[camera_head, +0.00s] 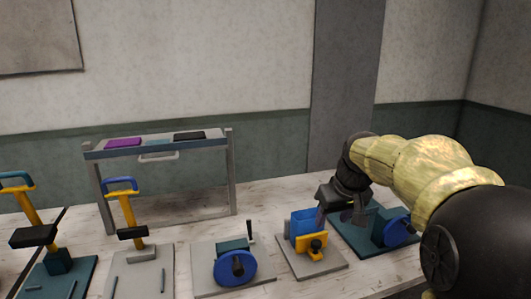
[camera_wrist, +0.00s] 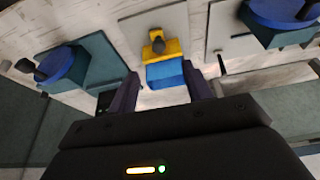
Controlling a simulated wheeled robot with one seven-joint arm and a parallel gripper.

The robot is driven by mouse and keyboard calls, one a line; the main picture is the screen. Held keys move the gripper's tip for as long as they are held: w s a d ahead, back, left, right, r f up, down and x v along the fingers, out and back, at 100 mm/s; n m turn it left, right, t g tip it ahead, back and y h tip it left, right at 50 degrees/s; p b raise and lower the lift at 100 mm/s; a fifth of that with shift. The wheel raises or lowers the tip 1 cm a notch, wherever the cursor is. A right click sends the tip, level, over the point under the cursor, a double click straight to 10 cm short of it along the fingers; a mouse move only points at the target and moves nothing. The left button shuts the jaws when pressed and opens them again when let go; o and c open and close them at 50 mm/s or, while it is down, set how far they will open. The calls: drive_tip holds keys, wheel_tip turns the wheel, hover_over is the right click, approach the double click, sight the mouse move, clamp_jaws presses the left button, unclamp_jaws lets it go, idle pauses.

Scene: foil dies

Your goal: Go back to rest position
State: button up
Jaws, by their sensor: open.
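My gripper (camera_head: 340,211) hangs at the right of the table in the head view, beside a blue block station. In the wrist view my gripper (camera_wrist: 160,72) is open, its two dark fingers apart with nothing held between them. The blue block (camera_head: 304,222) with a yellow part and dark knob (camera_head: 316,244) stands on a grey plate. In the wrist view this blue block (camera_wrist: 165,75) shows beyond and between the fingertips. I cannot tell how far the fingers are from it. My arm reaches in from the right.
A dark green plate (camera_head: 346,228) with a blue wheel (camera_head: 399,231) lies under and beside my gripper. Another blue wheel fixture (camera_head: 235,268) is left of the block. Yellow-handled presses (camera_head: 127,212) stand further left. A raised rack (camera_head: 104,154) holds flat coloured sheets behind.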

drive_tip(key=s+a+f+m+g, duration=0.1)
drive_tip(key=s+a+f, duration=0.1)
drive_tip(key=s+f, duration=0.75)
drive_tip(key=s+a+f+m+g, duration=0.1)
drive_tip(key=s+a+f, duration=0.1)
drive_tip(key=s+f, duration=0.7)
wheel_tip(320, 180, up, 15)
drive_tip(key=w+p, duration=0.1)
drive_tip(key=p, duration=1.4)
drive_tip(key=shift+a+h, duration=0.15)
drive_tip(key=shift+h, duration=0.25)
drive_tip(key=shift+f, duration=0.15)
